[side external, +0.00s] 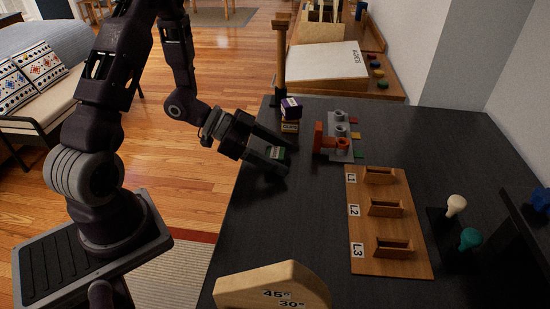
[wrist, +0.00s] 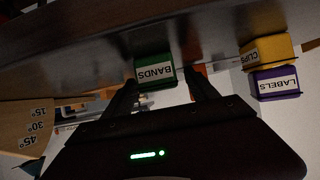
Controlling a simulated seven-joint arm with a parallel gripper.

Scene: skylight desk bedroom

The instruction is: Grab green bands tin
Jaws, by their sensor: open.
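The green bands tin (side external: 277,153) stands on the dark desk near its left edge, with a white label. In the wrist view the green tin (wrist: 155,72) shows its label BANDS upside down, between the fingertips. My gripper (side external: 277,153) reaches it from the left, with one finger on the far side and one on the near side. The fingers (wrist: 160,78) are open around the tin, with a gap visible on its right in the wrist view. Whether either finger touches the tin cannot be told.
A purple labels tin (side external: 291,107) sits on a yellow clips tin (side external: 290,126) just behind. A grey rack with red parts (side external: 340,135) and a wooden slotted board (side external: 385,220) lie to the right. A wooden angle block (side external: 272,287) is at the front. Bare desk lies between.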

